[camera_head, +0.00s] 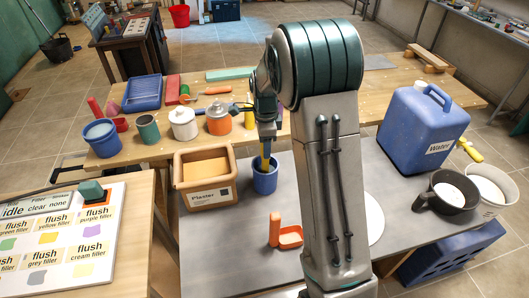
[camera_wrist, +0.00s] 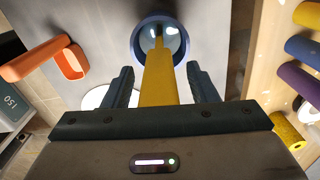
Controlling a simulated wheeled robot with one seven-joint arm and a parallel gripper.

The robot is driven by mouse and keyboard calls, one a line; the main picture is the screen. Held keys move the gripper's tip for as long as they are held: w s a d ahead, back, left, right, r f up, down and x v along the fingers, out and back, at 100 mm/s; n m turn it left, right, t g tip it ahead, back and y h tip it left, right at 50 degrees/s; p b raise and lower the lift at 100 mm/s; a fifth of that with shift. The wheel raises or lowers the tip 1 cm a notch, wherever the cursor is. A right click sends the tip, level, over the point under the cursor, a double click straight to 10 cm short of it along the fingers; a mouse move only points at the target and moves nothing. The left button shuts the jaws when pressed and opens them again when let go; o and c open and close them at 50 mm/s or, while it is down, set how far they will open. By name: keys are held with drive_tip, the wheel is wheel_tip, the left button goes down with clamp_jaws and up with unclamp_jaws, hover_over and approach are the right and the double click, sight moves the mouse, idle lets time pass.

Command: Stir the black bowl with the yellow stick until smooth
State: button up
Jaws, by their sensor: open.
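The yellow stick (camera_head: 266,150) stands upright in a blue cup (camera_head: 265,181) on the grey tabletop. My gripper (camera_head: 266,130) is above the cup, around the stick's upper part. In the wrist view the stick (camera_wrist: 159,82) lies between the two spread fingers of my gripper (camera_wrist: 160,72), with gaps on both sides. Its far end reaches into the cup (camera_wrist: 137,42).
A plaster box (camera_head: 205,196) stands left of the cup, and an orange-handled scoop (camera_head: 290,237) lies in front. A blue water jug (camera_head: 415,125) and a white bucket (camera_head: 508,190) flank the black bowl. Pots and tools line the wooden bench (camera_head: 330,105) behind.

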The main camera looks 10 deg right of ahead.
clamp_jaws()
drive_tip(key=shift+r, duration=0.15)
